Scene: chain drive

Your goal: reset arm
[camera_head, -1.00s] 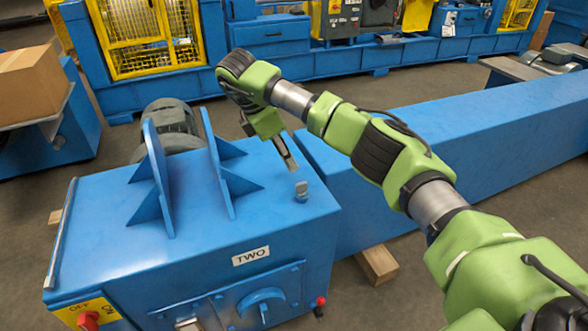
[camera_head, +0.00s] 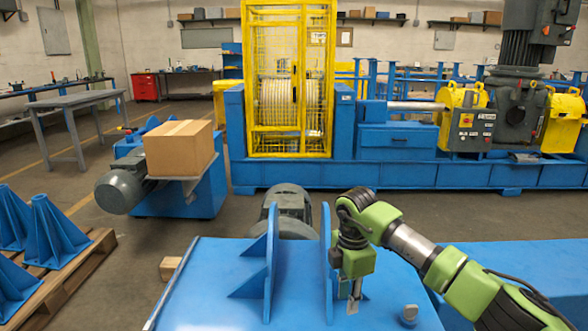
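My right arm comes in from the lower right in green and grey links. My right gripper (camera_head: 353,299) points down over the blue machine top (camera_head: 220,275), just right of two upright blue plates (camera_head: 271,262). Its fingers look small and close together, and I cannot tell whether they are open or shut. A small grey knob (camera_head: 409,313) stands on the machine top to the right of the gripper, apart from it. My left gripper is not in view.
A grey motor (camera_head: 288,205) sits behind the plates. A cardboard box (camera_head: 180,148) rests on a blue stand at left. A yellow cage (camera_head: 291,80) stands behind. Blue brackets (camera_head: 52,230) lie on a pallet at lower left. Open floor lies between the box stand and the pallet.

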